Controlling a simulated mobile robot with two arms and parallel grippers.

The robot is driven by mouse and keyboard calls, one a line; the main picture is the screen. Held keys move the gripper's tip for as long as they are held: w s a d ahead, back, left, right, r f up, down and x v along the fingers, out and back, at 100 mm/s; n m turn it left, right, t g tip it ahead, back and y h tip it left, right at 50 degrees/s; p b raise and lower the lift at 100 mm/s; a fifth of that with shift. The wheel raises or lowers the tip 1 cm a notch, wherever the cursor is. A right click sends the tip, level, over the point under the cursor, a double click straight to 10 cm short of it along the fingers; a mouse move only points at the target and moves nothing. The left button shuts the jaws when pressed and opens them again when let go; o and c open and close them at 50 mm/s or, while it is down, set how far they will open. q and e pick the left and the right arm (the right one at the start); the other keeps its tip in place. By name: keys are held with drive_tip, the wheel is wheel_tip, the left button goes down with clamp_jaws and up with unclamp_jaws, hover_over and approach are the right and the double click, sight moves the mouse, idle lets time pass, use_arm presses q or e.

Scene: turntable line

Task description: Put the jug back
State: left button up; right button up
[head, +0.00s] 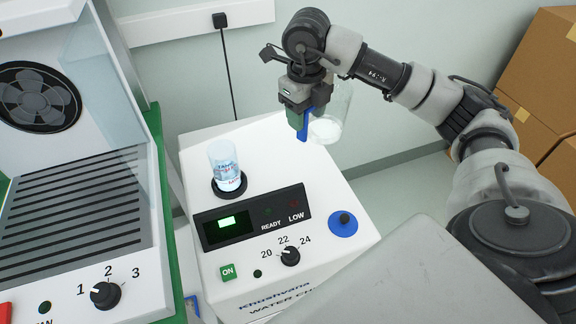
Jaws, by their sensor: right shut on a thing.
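The clear jug (337,112) is held up in the air beyond the back right of the white water chiller (330,190). It is see-through, with a pale bottom, and looks tilted. My right gripper (305,112) is shut on it at its left side, where a blue part, perhaps the handle, shows. The gripper hides part of the jug. My left gripper is not in view.
A clear printed container (224,162) stands on a black ring on the chiller's top. The chiller has a lit green display (227,222), a dial (290,256) and a blue disc with a black knob (343,223). A fan cabinet (75,200) stands left; cardboard boxes (535,70) are right.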

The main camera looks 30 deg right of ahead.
drive_tip(key=d+m, duration=0.1)
drive_tip(key=m, duration=0.2)
drive_tip(key=shift+w+d+f, duration=0.15)
drive_tip(key=shift+d+f, duration=0.15)
drive_tip(key=shift+d, duration=0.05)
drive_tip(key=shift+d+m, duration=0.25)
drive_tip(key=shift+m, duration=0.75)
drive_tip(key=w+a+f, duration=0.2)
drive_tip(key=f, duration=0.1)
drive_tip(key=w+a+f, duration=0.3)
drive_tip(key=f, duration=0.1)
drive_tip(key=w+a+f+p, duration=0.1)
drive_tip(key=w+a+f, duration=0.2)
drive_tip(key=f, duration=0.1)
drive_tip(key=shift+a, duration=0.2)
drive_tip(key=shift+f, duration=0.1)
drive_tip(key=o, duration=1.3)
drive_tip(key=shift+f, duration=0.1)
drive_tip(key=shift+c, duration=0.2)
